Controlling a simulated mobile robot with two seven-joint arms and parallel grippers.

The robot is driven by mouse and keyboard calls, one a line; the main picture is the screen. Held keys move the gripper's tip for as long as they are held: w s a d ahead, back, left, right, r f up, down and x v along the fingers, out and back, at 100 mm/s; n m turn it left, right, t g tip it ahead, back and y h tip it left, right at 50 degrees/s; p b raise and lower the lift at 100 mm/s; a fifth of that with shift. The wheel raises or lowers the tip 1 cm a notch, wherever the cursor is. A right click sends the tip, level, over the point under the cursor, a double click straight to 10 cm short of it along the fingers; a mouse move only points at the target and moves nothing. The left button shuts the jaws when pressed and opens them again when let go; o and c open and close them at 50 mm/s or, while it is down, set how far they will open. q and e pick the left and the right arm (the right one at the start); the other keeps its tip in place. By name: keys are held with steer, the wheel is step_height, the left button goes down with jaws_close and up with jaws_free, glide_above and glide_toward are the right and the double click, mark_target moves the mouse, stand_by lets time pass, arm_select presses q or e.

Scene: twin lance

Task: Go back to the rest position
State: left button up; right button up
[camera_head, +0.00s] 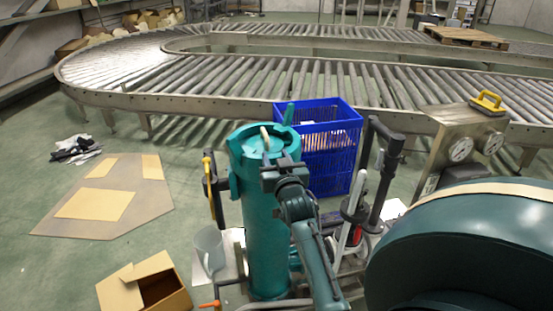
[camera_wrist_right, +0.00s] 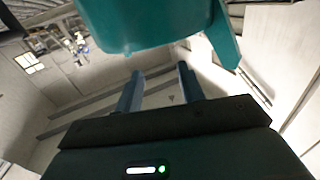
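My right gripper (camera_head: 280,175) is in front of the upper part of a teal cylinder (camera_head: 264,235) in the head view. In the right wrist view, the two fingers of my right gripper (camera_wrist_right: 160,73) stand apart with nothing seen between them. A teal rounded body (camera_wrist_right: 150,25) with a tab fills the top of that view, beyond the fingertips. Whether the fingers touch it I cannot tell. My left gripper does not show in either view.
A blue crate (camera_head: 332,150) stands behind the cylinder, before the roller conveyor (camera_head: 240,80). An open cardboard box (camera_head: 150,285), a grey jug (camera_head: 209,250) and flat cardboard (camera_head: 110,195) are at left. A metal control box (camera_head: 468,138) stands right. Floor at left is partly clear.

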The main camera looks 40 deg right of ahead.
stand_by(0.4)
steer(key=s+a+f+n+g+y, duration=0.1)
steer(key=s+a+f+n+y, duration=0.25)
steer(key=a+f, duration=0.3)
steer(key=s+a+f+n+y, duration=0.25)
steer(key=s+a+f, duration=0.2)
steer(key=a, duration=0.35)
steer(key=s+a+f+n+g+y+p, duration=0.1)
steer(key=s+a+f+g+y, duration=0.3)
steer(key=s+a+f, duration=0.4)
steer(key=s+a+n+y, duration=0.1)
steer(key=s+a, duration=0.5)
steer(key=s, duration=0.1)
steer(key=shift+a+n+y, duration=0.3)
steer(key=shift+a, duration=0.05)
